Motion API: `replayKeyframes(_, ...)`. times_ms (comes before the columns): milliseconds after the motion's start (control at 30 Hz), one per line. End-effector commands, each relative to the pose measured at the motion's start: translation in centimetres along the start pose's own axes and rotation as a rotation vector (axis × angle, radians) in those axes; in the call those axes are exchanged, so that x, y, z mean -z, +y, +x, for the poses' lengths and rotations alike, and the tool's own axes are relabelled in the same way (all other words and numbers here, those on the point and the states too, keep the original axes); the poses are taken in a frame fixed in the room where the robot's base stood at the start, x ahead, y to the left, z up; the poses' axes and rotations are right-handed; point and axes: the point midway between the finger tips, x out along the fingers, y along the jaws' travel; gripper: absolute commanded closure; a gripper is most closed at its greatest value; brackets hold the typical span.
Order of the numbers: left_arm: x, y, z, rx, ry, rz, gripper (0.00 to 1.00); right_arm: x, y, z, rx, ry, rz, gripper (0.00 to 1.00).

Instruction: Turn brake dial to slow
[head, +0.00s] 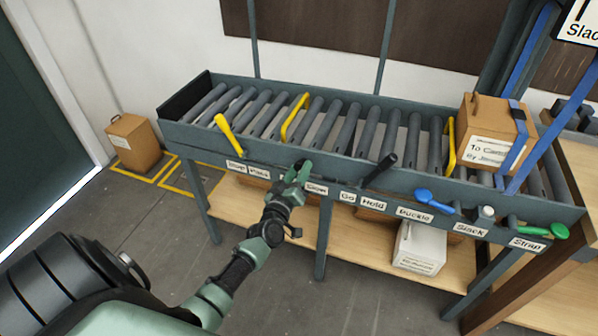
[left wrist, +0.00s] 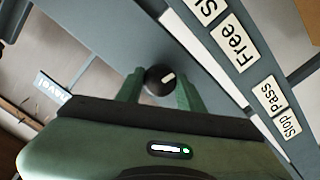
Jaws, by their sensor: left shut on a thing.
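The brake dial (left wrist: 158,80) is a small round black knob with a short white mark on the front of the conveyor frame. In the left wrist view it sits between the two green fingers of my left gripper (left wrist: 160,88), which is shut on it. The white mark points to the right, toward the labels; I cannot tell its exact setting. A "Free" label (left wrist: 238,42) and a partly cut-off "Sl..." label (left wrist: 206,8) are beside the dial. In the head view my left gripper (head: 299,172) hides the dial, left of the "Slow" label (head: 316,189). My right gripper is not in view.
A yellow lever (head: 228,137) stands left of my gripper, above the "Stop" and "Pass" labels. A black lever (head: 381,167), a blue handle (head: 437,202) and a green handle (head: 545,230) stick out to the right. A cardboard box (head: 490,130) sits on the rollers.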

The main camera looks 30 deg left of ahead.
Motion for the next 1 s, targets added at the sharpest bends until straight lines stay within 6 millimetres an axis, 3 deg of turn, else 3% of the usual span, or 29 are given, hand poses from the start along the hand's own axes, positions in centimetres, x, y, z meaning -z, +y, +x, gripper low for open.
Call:
replayKeyframes(600,-0.1,-0.1,0.0,0.000,0.001,-0.582,1.00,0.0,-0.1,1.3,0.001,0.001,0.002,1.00)
replayKeyframes(1000,-0.1,-0.1,0.0,0.000,0.001,-0.860,1.00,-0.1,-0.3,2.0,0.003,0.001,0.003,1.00)
